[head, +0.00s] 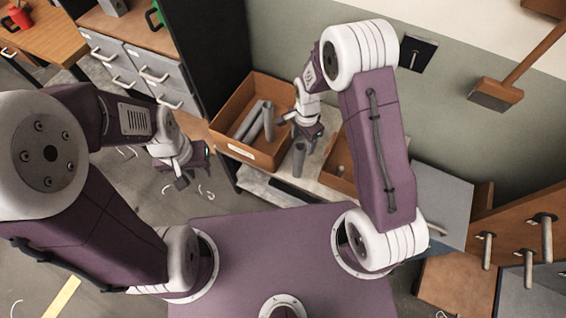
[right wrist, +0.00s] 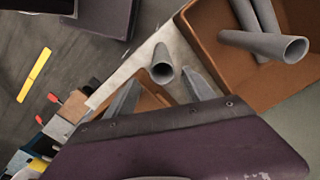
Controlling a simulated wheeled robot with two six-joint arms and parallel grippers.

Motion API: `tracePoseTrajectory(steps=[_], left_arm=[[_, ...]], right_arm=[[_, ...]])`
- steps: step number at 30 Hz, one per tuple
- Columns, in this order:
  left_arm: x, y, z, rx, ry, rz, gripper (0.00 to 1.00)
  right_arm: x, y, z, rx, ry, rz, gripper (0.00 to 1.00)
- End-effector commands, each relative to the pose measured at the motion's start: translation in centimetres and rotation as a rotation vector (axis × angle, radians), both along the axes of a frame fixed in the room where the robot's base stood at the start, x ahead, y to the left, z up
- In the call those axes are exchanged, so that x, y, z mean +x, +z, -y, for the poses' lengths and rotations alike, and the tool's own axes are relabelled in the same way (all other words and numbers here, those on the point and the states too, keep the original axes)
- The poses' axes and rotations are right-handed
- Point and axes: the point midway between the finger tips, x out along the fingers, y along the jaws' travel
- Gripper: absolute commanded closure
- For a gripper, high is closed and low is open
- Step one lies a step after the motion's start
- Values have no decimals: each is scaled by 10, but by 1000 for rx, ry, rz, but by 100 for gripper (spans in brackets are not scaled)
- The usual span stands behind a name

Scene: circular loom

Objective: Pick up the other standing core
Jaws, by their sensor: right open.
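A grey hollow core (head: 298,160) stands upright on the pale bench top (head: 318,165) beside the brown bin. In the right wrist view the same core (right wrist: 162,70) shows its open end, between and beyond the two fingertips. My right gripper (head: 303,132) is open and empty above the core, apart from it as far as I can tell. It also shows in the right wrist view (right wrist: 158,92). My left gripper (head: 183,177) hangs over the floor at the left, away from the bench; its finger gap is unclear.
A brown bin (head: 232,152) holding grey cores (head: 262,122) stands left of the standing core. A second brown box (head: 335,182) lies to its right, partly hidden by my right arm. Wooden panels with pegs (head: 545,235) are at far right. Drawers (head: 120,65) stand at back left.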

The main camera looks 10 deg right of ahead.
Motion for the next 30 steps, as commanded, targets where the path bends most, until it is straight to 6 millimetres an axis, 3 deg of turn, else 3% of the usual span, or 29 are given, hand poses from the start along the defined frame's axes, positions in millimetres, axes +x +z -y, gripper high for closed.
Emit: tracePoseTrajectory(steps=[6,12,18,25,30], left_arm=[[0,1,0,0,0,0,73],[0,6,0,0,0,0,73],[0,8,0,0,0,0,73],[0,16,0,0,0,0,73],[0,16,0,0,0,0,73]], right_arm=[[3,-11,-3,-2,-54,-6,37],[2,-40,-2,-2,-53,-8,37],[3,-50,-2,-2,-52,-6,37],[1,-89,-2,-1,-52,-7,37],[2,-98,-2,-1,-51,-4,37]])
